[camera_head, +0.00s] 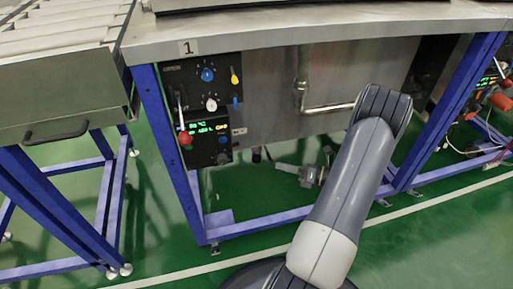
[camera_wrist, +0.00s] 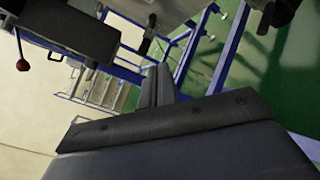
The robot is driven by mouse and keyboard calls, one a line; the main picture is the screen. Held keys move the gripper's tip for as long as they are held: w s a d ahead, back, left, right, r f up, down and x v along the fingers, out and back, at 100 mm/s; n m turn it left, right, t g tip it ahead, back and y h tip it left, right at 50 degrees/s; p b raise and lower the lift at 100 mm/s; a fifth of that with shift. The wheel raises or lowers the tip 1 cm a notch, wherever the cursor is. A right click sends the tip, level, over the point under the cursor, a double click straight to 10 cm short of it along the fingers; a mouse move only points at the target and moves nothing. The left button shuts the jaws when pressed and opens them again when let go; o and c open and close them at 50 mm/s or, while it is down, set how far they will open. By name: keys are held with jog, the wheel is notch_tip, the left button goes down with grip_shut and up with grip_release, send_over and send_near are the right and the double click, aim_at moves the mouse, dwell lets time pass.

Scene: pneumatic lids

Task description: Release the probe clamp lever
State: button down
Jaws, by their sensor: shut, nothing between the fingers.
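A control panel (camera_head: 205,108) hangs on the front of a steel table marked 1. A lever with a red ball end (camera_head: 184,138) hangs at its left side; a red-ended lever also shows at the upper left in the wrist view (camera_wrist: 22,65). I cannot tell which part is the probe clamp lever. A dark rod-like part (camera_wrist: 148,42) hangs beyond my fingers in the wrist view. My gripper (camera_wrist: 158,72) is shut and empty, its fingers apart from the red-ended lever. In the head view I cannot make out the fingers clearly.
The panel also bears a blue knob (camera_head: 207,75), a yellow lever (camera_head: 234,76) and a white knob (camera_head: 211,105). A metal pipe (camera_head: 325,108) runs along the table front. Blue legs (camera_head: 168,150) stand at the sides. Green floor below is mostly open.

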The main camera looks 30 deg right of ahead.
jog(key=w+d+r+b+x, duration=0.1)
jog(key=r+b+x, duration=0.1)
jog(key=x, duration=1)
jog(key=shift+w+b, duration=0.45)
jog(key=shift+w+r+n+g+h, duration=0.3)
jog(key=shift+r+n+h, duration=0.1)
jog(key=shift+r, duration=0.4)
jog(key=p, duration=0.2)
send_near(240, 143)
jog(key=v, duration=0.4)
jog(key=shift+s+a+f, duration=0.1)
jog(key=shift+f, duration=0.1)
